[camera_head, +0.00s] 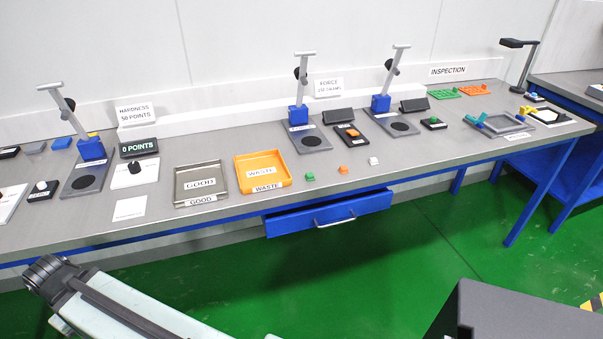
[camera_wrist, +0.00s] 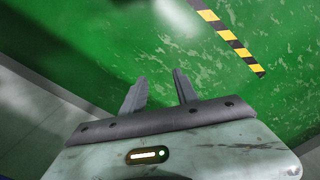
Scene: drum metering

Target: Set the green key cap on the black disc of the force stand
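The green key cap (camera_head: 310,176) sits on the grey bench top, right of the orange WASTE tray. An orange cap (camera_head: 342,170) and a white cap (camera_head: 374,161) lie right of it. Two blue stands with grey bases flank the FORCE sign (camera_head: 329,87). The left one has a black disc (camera_head: 311,141), the right one a black disc (camera_head: 399,127); both discs look bare. I cannot tell from the sign which stand it names. My gripper (camera_wrist: 160,75) shows in the wrist view, fingers apart and empty, over green floor. It does not show in the head view.
The WASTE tray (camera_head: 284,182) and grey GOOD tray (camera_head: 180,201) stand near the front edge. A blue drawer (camera_head: 290,220) juts out below the caps. A HARDNESS stand (camera_head: 91,149) is at the left. Clear floor lies before the bench.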

